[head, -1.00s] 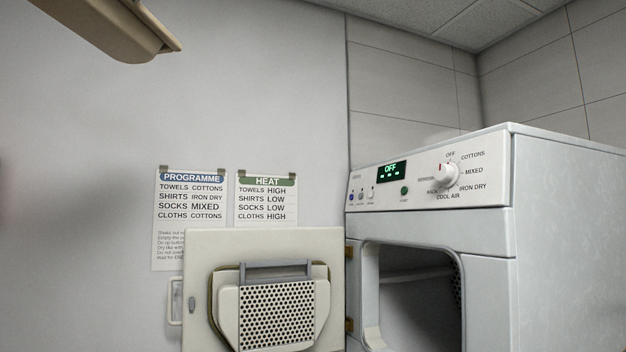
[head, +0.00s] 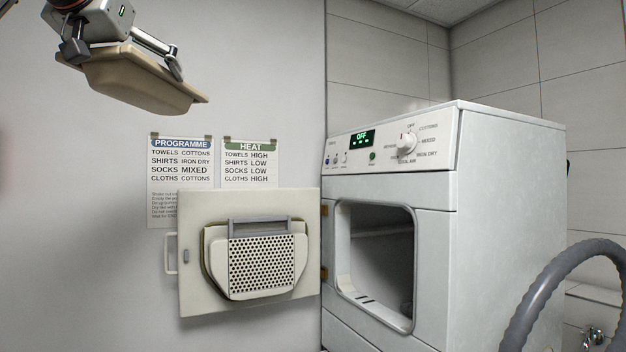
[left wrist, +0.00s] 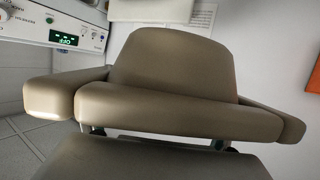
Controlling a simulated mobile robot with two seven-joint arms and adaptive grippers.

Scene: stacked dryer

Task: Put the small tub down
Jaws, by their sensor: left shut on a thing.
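The small tub (head: 140,85) is a tan-brown, shallow, tapered container at the upper left of the head view. It is held up in the air in front of the grey wall, tilted slightly down to the right. My left gripper (head: 118,45) is above it, shut on it. The tub also fills most of the left wrist view (left wrist: 170,62), with its broad rims close to the camera. Its inside is hidden in the head view. My right gripper is not in view.
A white dryer (head: 505,200) stands at the right, its display reading OFF. Its door (head: 190,290) hangs open to the left, showing a perforated filter panel (head: 262,265). Two notices are on the wall. A grey ribbed hose (head: 535,290) curves at the lower right.

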